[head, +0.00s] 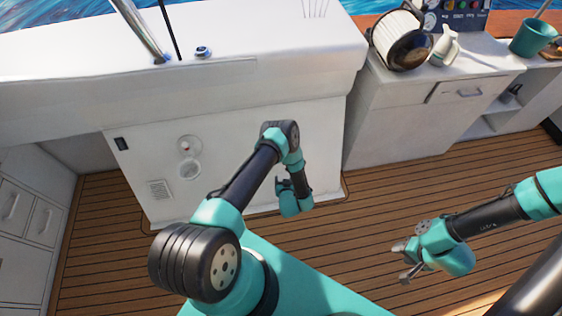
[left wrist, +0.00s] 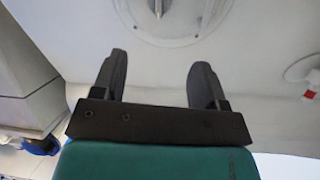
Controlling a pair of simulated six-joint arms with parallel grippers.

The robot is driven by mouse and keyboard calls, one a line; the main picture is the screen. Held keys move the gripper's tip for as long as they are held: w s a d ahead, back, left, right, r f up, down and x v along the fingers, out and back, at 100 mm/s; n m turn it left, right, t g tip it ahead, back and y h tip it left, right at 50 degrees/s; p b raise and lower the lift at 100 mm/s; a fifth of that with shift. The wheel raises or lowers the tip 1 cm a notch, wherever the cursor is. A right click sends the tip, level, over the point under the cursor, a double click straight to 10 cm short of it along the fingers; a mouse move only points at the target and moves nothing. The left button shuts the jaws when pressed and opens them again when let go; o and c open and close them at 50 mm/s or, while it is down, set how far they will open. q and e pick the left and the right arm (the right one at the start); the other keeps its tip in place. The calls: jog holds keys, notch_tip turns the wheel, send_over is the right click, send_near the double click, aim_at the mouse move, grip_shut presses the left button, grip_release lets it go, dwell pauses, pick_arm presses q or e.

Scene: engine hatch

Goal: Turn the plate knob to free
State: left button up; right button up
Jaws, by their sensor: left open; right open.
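A white hatch panel (head: 245,150) carries two round fittings. The upper fitting (head: 187,146) has a small red mark; below it is a round pale plate (head: 190,171). In the left wrist view a round plate with a raised knob (left wrist: 158,8) is at the top edge, partly cut off. A fitting with a red mark (left wrist: 308,94) is at the right edge. My left gripper (head: 281,184) is open and empty, right of the fittings in the head view; in the left wrist view its fingers (left wrist: 158,80) point toward the plate, apart from it. My right gripper (head: 401,262) is open and empty over the deck.
The wooden deck (head: 370,200) is clear.

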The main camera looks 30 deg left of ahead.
pick_arm(q)
jog(key=x, duration=1.6)
jog(key=shift+w, duration=0.15)
jog(key=shift+c, duration=0.4)
jog(key=c, duration=0.9)
jog(key=shift+o, duration=0.2)
